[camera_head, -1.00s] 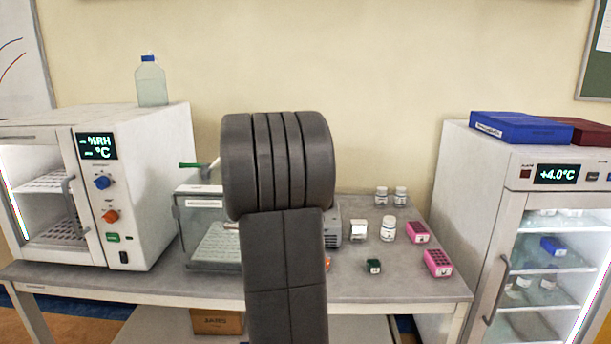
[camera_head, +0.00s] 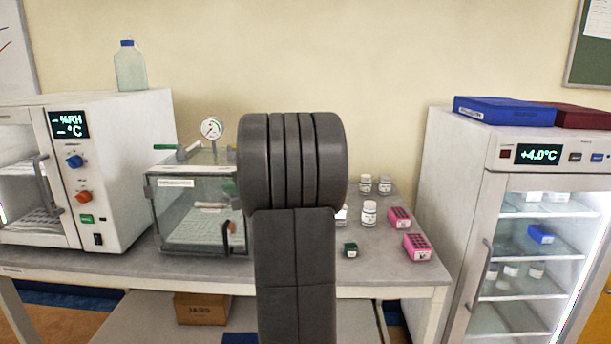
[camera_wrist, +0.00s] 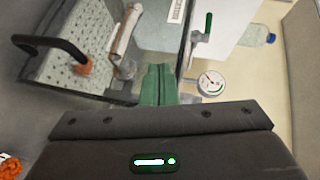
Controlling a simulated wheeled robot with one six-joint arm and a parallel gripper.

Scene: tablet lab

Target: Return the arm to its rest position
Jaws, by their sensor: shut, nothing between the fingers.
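My arm (camera_head: 290,230) stands upright in the middle of the head view, its dark grey links folded up in front of the bench. I see no contact between the fingers and these.
The clear chamber (camera_head: 200,215) stands on the bench behind my arm, beside the white incubator (camera_head: 130,170). A glass-door fridge (camera_head: 520,210) is at the far right. The bench front edge is close.

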